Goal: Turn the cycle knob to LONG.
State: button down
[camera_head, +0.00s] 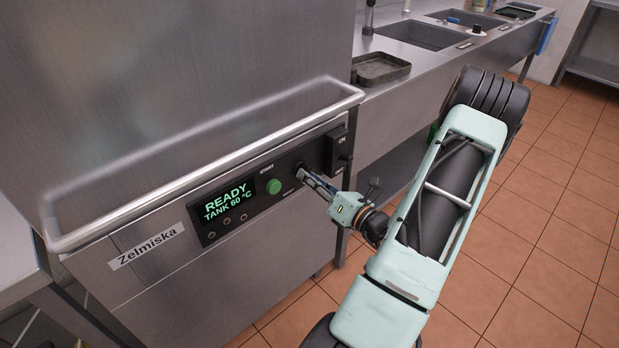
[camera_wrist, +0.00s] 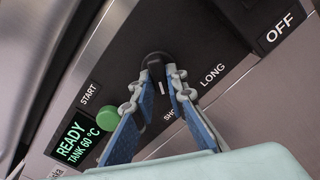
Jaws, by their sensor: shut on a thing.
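The cycle knob (camera_wrist: 156,62) is black with a white mark and sits on the dark control panel. In the wrist view its white mark points down, nearer the partly hidden SHORT label (camera_wrist: 170,116) than the LONG label (camera_wrist: 213,74) at right. My gripper (camera_wrist: 159,80) is shut on the knob, one blue-padded finger on each side. In the head view my gripper (camera_head: 304,173) reaches the panel right of the green button, and its fingers mostly hide the knob.
The green START button (camera_head: 274,187) and lit display (camera_head: 229,201) reading READY, TANK 60 °C lie left of the knob. A black ON/OFF switch block (camera_head: 337,150) is close at right. A long metal handle bar (camera_head: 210,160) runs above the panel. Tiled floor is open at right.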

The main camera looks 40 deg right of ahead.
jog(key=shift+n, duration=0.3)
jog(key=shift+d+f+n+b, duration=0.15)
jog(key=shift+n+b, duration=1.85)
jog(key=shift+n, duration=1.25)
jog(key=shift+d+r+n+b, duration=0.15)
jog(key=shift+n+b, duration=1.85)
jog(key=shift+n, duration=1.25)
jog(key=c, duration=1.9)
grip_release()
jog(key=shift+c, duration=0.2)
jog(key=shift+s, duration=0.1)
jog(key=s, duration=1.1)
jog(key=shift+s+d, duration=0.4)
jog(key=shift+d, duration=0.05)
